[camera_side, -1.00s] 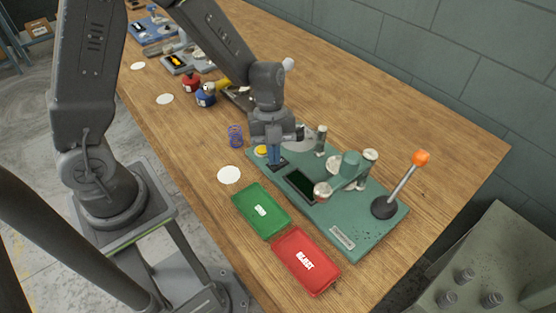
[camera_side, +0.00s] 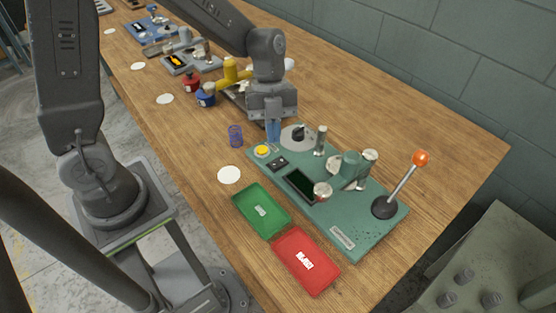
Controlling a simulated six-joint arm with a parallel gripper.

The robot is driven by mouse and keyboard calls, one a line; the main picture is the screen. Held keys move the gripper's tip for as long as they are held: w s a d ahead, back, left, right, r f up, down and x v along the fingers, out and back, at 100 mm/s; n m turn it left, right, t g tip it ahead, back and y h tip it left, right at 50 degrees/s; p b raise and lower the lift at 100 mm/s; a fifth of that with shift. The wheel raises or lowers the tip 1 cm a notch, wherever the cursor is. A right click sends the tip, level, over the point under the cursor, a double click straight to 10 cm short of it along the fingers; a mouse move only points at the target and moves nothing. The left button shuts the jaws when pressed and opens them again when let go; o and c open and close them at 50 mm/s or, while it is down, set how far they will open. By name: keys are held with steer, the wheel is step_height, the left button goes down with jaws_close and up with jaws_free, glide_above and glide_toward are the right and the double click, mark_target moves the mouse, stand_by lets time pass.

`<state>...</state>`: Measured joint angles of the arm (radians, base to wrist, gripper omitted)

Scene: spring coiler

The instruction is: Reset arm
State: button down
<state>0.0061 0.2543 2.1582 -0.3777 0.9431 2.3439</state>
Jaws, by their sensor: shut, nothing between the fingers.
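My gripper (camera_side: 273,132) is shut and empty. It points down above the far left end of the green spring coiler (camera_side: 345,238), behind the yellow button (camera_side: 262,151). The coiler carries a dark round knob (camera_side: 298,134), a black switch panel (camera_side: 277,163), a dark screen (camera_side: 300,184) and a lever with an orange ball (camera_side: 421,158). The lever leans up to the right. I cannot tell the exact height of the fingertips.
A green tray (camera_side: 280,228) and a red tray (camera_side: 327,285) lie in front of the coiler, both without parts in them. A white disc (camera_side: 229,174) lies flat nearby. Red (camera_side: 191,82) and blue (camera_side: 206,95) containers and a yellow device (camera_side: 229,73) stand farther back.

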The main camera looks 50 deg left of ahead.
steer(key=s+a+r+n+t+y, duration=0.1)
steer(key=s+r+n, duration=0.5)
steer(key=n, duration=0.6)
steer(key=s+a+r+n+t+y, duration=0.2)
steer(key=s+a+r+n+t, duration=0.2)
steer(key=n, duration=0.8)
step_height(320, 180, up, 4)
steer(key=s+t, duration=0.2)
steer(key=shift+s+t, duration=0.15)
steer(key=shift+t, duration=0.15)
steer(key=w+d+f+n+g, duration=0.2)
steer(key=w+f+n+g, duration=0.1)
steer(key=w+n, duration=0.4)
steer(key=w+d+f+n+g, duration=0.3)
steer(key=w+n, duration=0.3)
steer(key=n, duration=0.5)
steer(key=shift+w+d+f+g, duration=0.15)
steer(key=shift+w+f+g, duration=0.2)
steer(key=shift+f+g, duration=0.25)
